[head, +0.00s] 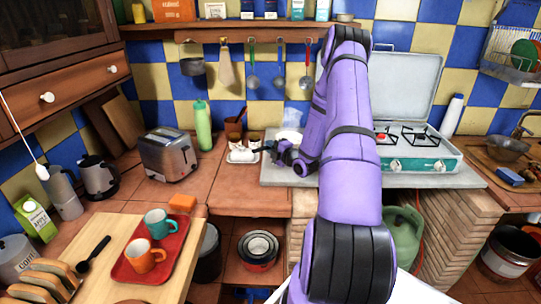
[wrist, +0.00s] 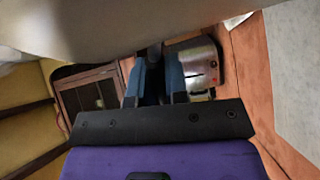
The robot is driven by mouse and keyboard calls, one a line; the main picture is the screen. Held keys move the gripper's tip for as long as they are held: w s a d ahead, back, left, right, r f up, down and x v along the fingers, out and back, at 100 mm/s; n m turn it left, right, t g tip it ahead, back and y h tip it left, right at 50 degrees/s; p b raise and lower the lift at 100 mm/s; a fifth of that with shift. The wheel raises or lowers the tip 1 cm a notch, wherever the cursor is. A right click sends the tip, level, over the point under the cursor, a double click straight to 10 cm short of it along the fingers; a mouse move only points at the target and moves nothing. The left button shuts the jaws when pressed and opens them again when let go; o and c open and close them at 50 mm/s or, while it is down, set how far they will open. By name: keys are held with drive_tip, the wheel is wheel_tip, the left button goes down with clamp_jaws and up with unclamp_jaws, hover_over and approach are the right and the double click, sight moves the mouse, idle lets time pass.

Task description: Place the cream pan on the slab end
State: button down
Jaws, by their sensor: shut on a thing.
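The cream pan (head: 288,136) is mostly hidden behind my purple arm in the head view; a pale part of its bowl shows just above my gripper (head: 278,150). In the wrist view a large cream surface, which looks like the pan (wrist: 130,25), fills the top close to the camera. My gripper (wrist: 155,82) is shut on the pan, apparently at its dark handle. The bare left end of the grey slab (head: 283,176) lies below and around the gripper; it also shows at the right of the wrist view (wrist: 296,75). I cannot tell whether the pan touches the slab.
A green stove (head: 418,160) with an upright lid stands on the slab to the right. A white tray with small items (head: 243,153) sits close left of the gripper. A toaster (head: 168,153) and green bottle (head: 203,125) stand farther left. Utensils hang behind.

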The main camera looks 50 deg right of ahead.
drive_tip(key=shift+f, duration=1.8)
drive_tip(key=c, duration=1.1)
unclamp_jaws()
